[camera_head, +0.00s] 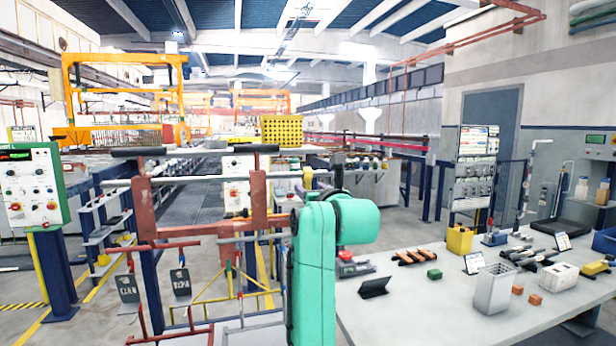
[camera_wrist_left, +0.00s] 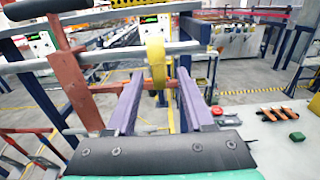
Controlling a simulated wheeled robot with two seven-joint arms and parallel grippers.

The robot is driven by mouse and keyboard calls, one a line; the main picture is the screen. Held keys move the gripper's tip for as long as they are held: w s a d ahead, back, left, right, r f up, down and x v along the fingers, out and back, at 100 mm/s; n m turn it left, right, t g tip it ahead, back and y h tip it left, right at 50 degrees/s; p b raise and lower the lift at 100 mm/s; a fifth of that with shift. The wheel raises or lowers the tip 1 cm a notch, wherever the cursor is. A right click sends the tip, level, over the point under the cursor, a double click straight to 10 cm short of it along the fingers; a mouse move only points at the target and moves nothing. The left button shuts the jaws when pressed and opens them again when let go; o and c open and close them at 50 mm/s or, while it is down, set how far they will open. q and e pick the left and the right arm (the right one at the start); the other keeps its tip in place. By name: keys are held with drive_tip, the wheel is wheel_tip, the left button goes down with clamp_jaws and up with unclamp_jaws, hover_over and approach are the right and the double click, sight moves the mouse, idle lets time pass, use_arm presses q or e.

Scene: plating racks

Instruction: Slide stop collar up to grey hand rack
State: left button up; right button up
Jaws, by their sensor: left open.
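A yellow stop collar (camera_head: 307,177) sits around a horizontal grey bar (camera_head: 181,180); it also shows in the left wrist view (camera_wrist_left: 156,62). Left of it, a rust-red rack upright (camera_head: 258,200) with a dark grey hand grip (camera_head: 252,148) hangs at the bar, apart from the collar. A second such upright (camera_head: 145,205) hangs farther left. I cannot tell for sure which one is the grey hand rack. My left gripper (camera_wrist_left: 158,76) is open, its two fingers reaching toward the collar from either side. In the head view my teal wrist hides most of it. My right gripper is out of view.
A grey worktable (camera_head: 400,310) at right carries a bin (camera_head: 494,289), a green block (camera_head: 434,274) and tools. Hanging tags (camera_head: 180,282) and thin red and yellow frames fill the space below the bar. A control panel (camera_head: 32,187) stands at far left.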

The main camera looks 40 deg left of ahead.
sight(308, 187)
use_arm(q)
drive_tip(key=x, duration=0.3)
drive_tip(key=shift+a+p, duration=0.25)
drive_tip(key=shift+p, duration=0.15)
clamp_jaws()
idle(1.0)
